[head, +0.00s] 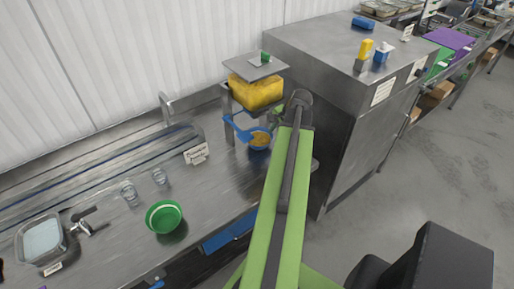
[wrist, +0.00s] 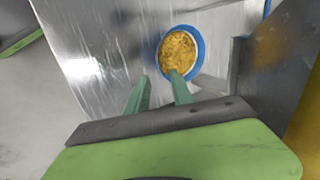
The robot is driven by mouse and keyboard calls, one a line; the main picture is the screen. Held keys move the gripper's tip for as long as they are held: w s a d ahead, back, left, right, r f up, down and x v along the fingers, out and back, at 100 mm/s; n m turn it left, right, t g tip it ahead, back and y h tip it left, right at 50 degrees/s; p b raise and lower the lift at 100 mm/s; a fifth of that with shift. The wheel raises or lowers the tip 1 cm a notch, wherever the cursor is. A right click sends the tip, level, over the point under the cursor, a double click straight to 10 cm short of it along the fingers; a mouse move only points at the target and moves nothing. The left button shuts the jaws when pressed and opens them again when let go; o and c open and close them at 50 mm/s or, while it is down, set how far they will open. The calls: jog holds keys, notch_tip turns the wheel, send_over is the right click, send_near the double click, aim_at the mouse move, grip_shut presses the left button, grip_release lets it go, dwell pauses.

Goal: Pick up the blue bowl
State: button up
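The blue bowl (head: 259,148) stands on the steel counter under the yellow dispenser, and it holds yellow-brown grain. In the wrist view the blue bowl (wrist: 203,50) is seen from above, upright, just beyond my gripper. My gripper (wrist: 160,76) is open and empty, with its two green fingers apart. The right fingertip overlaps the bowl's near edge in the picture; I cannot tell whether it touches. In the head view my arm hides the gripper's fingers.
The yellow dispenser (head: 255,92) on its metal stand rises over the bowl, with a blue lever (head: 238,129) beside it. A tall steel cabinet (head: 310,70) stands to the right. A green bowl (head: 163,217) and two glasses (head: 130,192) stand left on the counter.

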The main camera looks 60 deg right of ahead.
aim_at(267, 145)
jog(key=b+x, duration=0.9)
jog(key=x, duration=0.3)
jog(key=shift+s, duration=0.15)
jog(key=shift+r, duration=0.15)
grip_shut()
dwell(0.8)
